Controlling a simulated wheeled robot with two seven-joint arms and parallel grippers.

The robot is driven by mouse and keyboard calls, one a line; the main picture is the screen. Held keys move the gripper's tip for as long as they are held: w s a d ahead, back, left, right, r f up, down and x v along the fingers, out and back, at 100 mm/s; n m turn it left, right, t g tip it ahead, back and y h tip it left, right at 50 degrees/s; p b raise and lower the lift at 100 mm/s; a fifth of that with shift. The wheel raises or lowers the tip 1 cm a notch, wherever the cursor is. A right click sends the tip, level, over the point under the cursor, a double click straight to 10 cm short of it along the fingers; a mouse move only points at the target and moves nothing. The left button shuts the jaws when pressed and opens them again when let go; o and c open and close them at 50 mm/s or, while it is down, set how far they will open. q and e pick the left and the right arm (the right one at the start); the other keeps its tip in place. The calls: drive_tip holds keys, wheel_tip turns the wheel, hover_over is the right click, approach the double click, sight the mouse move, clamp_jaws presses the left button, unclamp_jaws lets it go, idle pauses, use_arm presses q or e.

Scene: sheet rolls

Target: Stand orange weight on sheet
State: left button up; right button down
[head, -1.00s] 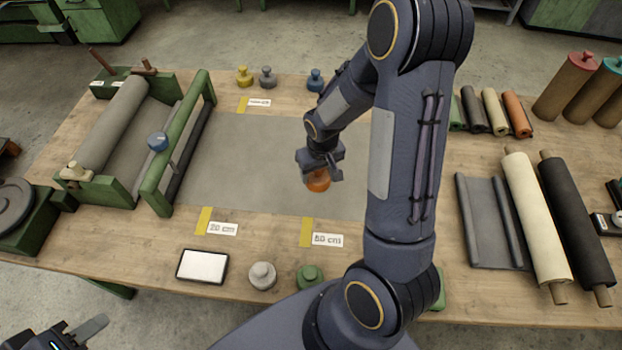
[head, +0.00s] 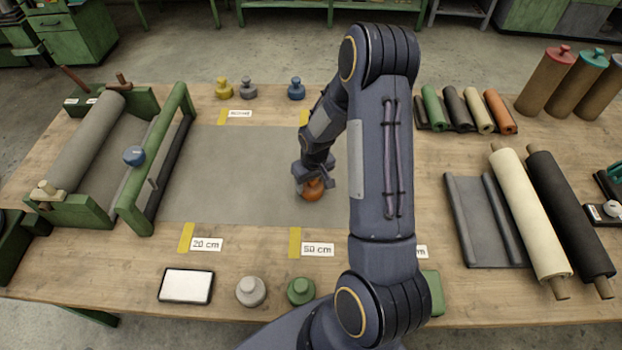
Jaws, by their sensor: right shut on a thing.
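The orange weight (head: 313,191) is in the grasp of my right gripper (head: 314,180), over the right part of the grey sheet (head: 220,175). The gripper points down and is shut on the weight's upper part, which the fingers partly hide. The weight looks upright. I cannot tell whether its base touches the sheet. The sheet lies flat, running right from the green roller stand (head: 150,165); my right arm hides its right end. My left gripper is not in view.
Yellow (head: 223,90), grey (head: 248,90) and blue (head: 296,90) weights stand behind the sheet. A pale grey weight (head: 250,292), a green weight (head: 300,291) and a white-topped tablet (head: 186,285) are in front. Cream (head: 530,215) and black (head: 570,215) rolls lie right.

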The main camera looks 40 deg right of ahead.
drive_tip(key=shift+r, duration=0.1)
drive_tip(key=shift+c, duration=2.1)
unclamp_jaws()
drive_tip(key=r, duration=0.4)
drive_tip(key=s+r, duration=0.1)
drive_tip(key=r, duration=0.2)
drive_tip(key=r+b, duration=0.1)
drive_tip(key=r, duration=0.3)
drive_tip(key=shift+s+a+r, duration=0.15)
drive_tip(key=shift+s+r, duration=0.1)
drive_tip(key=shift+r, duration=0.1)
drive_tip(key=s+a+r+t+y, duration=0.2)
drive_tip(key=s+a+r, duration=0.4)
drive_tip(key=s+a, duration=0.2)
drive_tip(key=s+a+r+t+y, duration=0.2)
drive_tip(key=s+a+r, duration=0.5)
drive_tip(key=s, duration=0.4)
drive_tip(key=shift+a, duration=0.5)
